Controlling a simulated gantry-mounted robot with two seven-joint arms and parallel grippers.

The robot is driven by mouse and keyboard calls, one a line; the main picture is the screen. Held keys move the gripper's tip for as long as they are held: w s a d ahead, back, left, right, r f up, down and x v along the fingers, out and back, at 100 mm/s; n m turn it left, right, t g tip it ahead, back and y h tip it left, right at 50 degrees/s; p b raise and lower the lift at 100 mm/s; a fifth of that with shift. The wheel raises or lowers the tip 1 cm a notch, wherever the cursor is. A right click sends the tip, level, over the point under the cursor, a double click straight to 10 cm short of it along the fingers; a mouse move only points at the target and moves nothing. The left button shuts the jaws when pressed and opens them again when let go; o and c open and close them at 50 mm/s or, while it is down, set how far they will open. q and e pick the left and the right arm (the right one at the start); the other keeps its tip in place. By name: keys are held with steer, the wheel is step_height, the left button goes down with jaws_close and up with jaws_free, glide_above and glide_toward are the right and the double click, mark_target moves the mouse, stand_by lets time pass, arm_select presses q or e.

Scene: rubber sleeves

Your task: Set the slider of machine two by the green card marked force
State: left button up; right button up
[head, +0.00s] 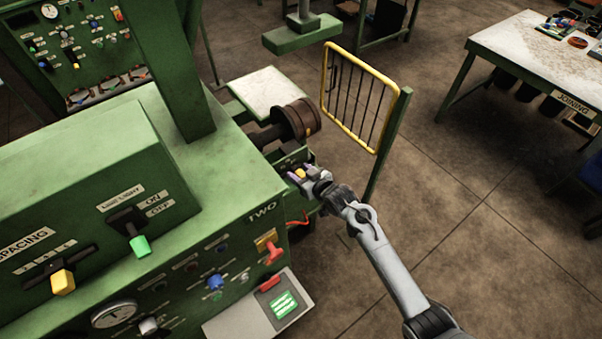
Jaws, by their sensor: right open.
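Machine two (225,190) is the green cabinet filling the left and lower left, with a "TWO" label on its front. A slider with a yellow knob (63,282) sits on its sloped panel under the word "SPACING", by a row of numbers. My right gripper (298,173) is open at the machine's far right side, below the brown roller. A small yellow part shows at its fingers; I cannot tell what it is or whether they touch it. I can make out no green card marked force. My left gripper is out of view.
A brown roller (296,119) and a yellow-framed gate (360,97) stand beyond. The floor at right is clear up to the joining table (530,45).

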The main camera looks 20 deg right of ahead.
jaws_close()
steer(key=shift+s+a+r+p, duration=0.2)
steer(key=shift+a+p, duration=0.35)
steer(key=shift+a, duration=0.1)
steer(key=shift+s+a+f, duration=0.1)
steer(key=shift+a+f, duration=0.1)
steer(key=shift+a, duration=0.2)
jaws_free()
steer(key=shift+d, duration=0.1)
steer(key=v, duration=1)
steer(key=shift+s+r+p, duration=0.2)
steer(key=shift+s+p, duration=0.15)
